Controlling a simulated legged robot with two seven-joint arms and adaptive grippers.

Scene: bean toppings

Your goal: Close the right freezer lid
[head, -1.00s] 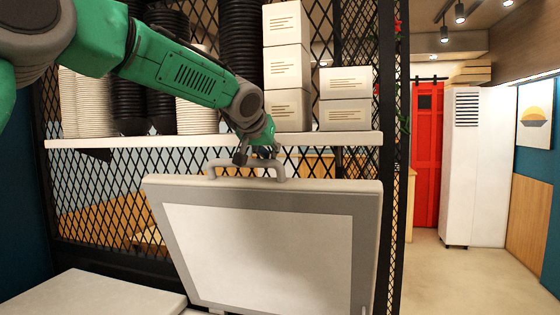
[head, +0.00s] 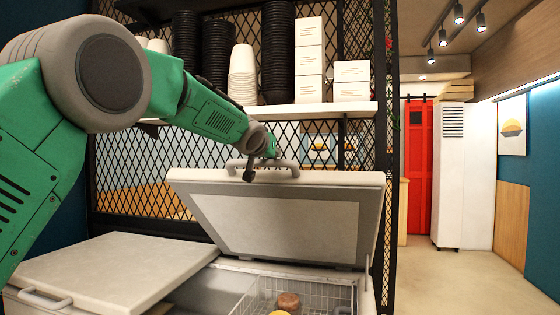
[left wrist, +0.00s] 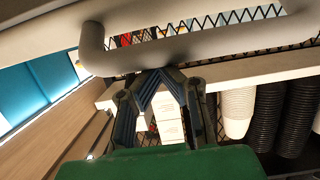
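The right freezer lid (head: 275,218) is raised and tilted over the freezer, its pale inner panel facing me. A grey handle (head: 292,165) is on its upper edge. My left gripper (head: 256,168) is at that handle, with a dark finger hanging in front of the lid's edge. In the left wrist view the handle bar (left wrist: 200,48) crosses above the gripper (left wrist: 160,78). The fingertips come together just below the bar, with nothing visible between them. Whether they touch the bar is unclear. My right gripper is not in view.
The left freezer lid (head: 105,272) is flat and closed. Under the raised lid, a wire basket (head: 335,294) holds a brown round item (head: 288,300) and a yellow one. A shelf (head: 330,110) with cups and boxes is behind, on a black mesh wall. Open floor is at right.

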